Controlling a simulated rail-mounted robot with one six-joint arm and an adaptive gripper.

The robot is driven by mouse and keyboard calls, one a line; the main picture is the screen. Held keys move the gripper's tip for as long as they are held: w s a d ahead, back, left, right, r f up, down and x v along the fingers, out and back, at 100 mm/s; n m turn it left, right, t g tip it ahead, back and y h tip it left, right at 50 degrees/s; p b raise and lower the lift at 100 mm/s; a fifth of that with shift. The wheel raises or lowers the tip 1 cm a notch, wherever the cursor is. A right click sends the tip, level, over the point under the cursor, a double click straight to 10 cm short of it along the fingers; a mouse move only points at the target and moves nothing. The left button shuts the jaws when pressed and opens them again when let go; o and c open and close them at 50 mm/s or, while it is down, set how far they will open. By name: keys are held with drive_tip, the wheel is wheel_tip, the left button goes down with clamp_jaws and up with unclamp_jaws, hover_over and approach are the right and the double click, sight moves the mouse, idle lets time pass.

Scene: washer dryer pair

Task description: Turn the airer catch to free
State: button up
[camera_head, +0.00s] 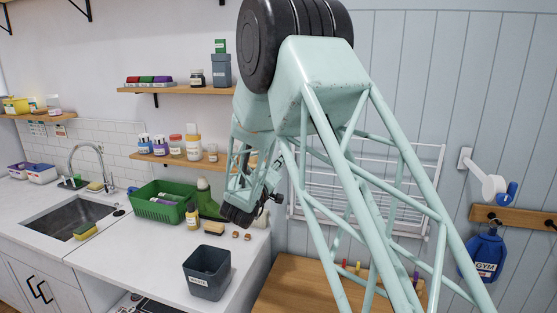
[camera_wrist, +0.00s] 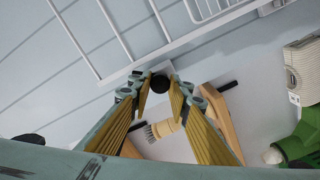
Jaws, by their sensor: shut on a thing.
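The airer is a white wire rack against the blue panelled wall, and its right frame (camera_head: 438,190) shows beside my arm in the head view. In the wrist view its white lower rail (camera_wrist: 205,31) crosses the top. A round black knob (camera_wrist: 160,84), seemingly the airer catch, sits just below that rail. My gripper (camera_wrist: 158,92) has its two fingers on either side of the knob, closed on it at the tips. The knob shows no clear mark, so I cannot tell which way it is turned. In the head view my arm hides much of the airer.
A green basket (camera_head: 160,207), a dark grey bin (camera_head: 207,270) and small items stand on the white counter (camera_head: 125,260). A wooden surface (camera_head: 290,278) lies below the airer. A brush (camera_wrist: 160,130) lies beneath my fingers.

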drive_tip(key=shift+n+p, duration=2.25)
drive_tip(key=shift+n, duration=1.25)
drive_tip(key=o, duration=0.9)
drive_tip(key=shift+c, duration=0.2)
drive_tip(key=shift+s, duration=0.15)
drive_tip(key=v, duration=1.1)
drive_tip(key=shift+s, duration=0.35)
drive_tip(key=shift+a, duration=0.15)
